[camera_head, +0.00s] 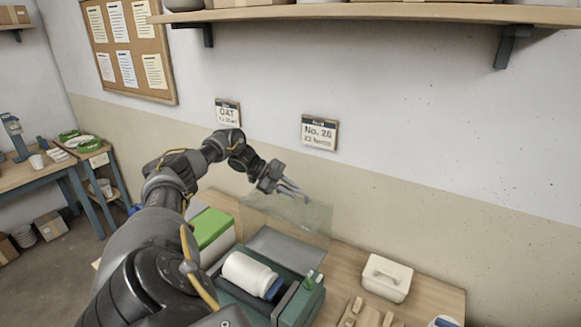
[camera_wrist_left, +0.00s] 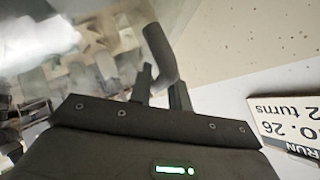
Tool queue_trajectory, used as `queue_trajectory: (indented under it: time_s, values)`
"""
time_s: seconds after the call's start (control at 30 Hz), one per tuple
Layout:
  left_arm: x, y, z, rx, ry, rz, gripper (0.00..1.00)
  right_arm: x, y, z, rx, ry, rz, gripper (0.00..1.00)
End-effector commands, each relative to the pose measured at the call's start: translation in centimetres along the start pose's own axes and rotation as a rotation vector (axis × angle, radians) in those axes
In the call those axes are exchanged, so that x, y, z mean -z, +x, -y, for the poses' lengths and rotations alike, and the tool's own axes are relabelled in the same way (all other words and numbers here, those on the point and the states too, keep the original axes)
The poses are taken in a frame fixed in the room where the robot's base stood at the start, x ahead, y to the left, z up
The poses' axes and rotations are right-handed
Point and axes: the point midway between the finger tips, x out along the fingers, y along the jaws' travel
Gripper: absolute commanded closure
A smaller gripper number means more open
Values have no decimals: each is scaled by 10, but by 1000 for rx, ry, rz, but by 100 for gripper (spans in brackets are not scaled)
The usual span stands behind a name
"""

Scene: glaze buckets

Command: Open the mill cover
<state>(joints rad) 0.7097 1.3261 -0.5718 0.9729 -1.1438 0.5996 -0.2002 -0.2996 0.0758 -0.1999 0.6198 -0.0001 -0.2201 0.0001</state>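The mill (camera_head: 300,306) is a green machine on the wooden table in the head view. Its clear cover (camera_head: 305,217) stands raised, upright or tilted, behind the white jar (camera_head: 250,270), which lies on its side in the mill. My left gripper (camera_head: 290,188) is at the cover's upper edge. In the left wrist view, the dark curved handle (camera_wrist_left: 158,50) of the cover sits between the two fingers (camera_wrist_left: 162,90), which look closed on it. The clear cover also shows in the left wrist view, blurred, at the upper left. My right gripper is not in view.
A white lidded box (camera_head: 387,278) and a wooden block rack (camera_head: 365,314) stand right of the mill. A green-topped box (camera_head: 211,228) is left of it. Two signs hang on the wall, including No. 26 (camera_head: 319,132). A shelf (camera_head: 380,14) juts out above.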

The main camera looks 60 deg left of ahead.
Motion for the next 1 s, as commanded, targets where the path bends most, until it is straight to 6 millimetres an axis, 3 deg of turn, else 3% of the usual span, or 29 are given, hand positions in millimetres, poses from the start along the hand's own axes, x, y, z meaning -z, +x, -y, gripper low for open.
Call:
queue_trajectory:
  time_s: [0.3, 0.57, 0.73, 1.0]
  values:
    - [-2, -6, -3, -5, -3, 3, 78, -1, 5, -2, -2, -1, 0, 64]
    - [-2, -57, 0, 3, -2, 3, 78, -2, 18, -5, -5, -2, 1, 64]
    - [2, -88, 3, 4, -1, 1, 78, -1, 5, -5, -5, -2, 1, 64]
    - [1, -107, 1, 0, 0, 0, 78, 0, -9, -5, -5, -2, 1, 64]
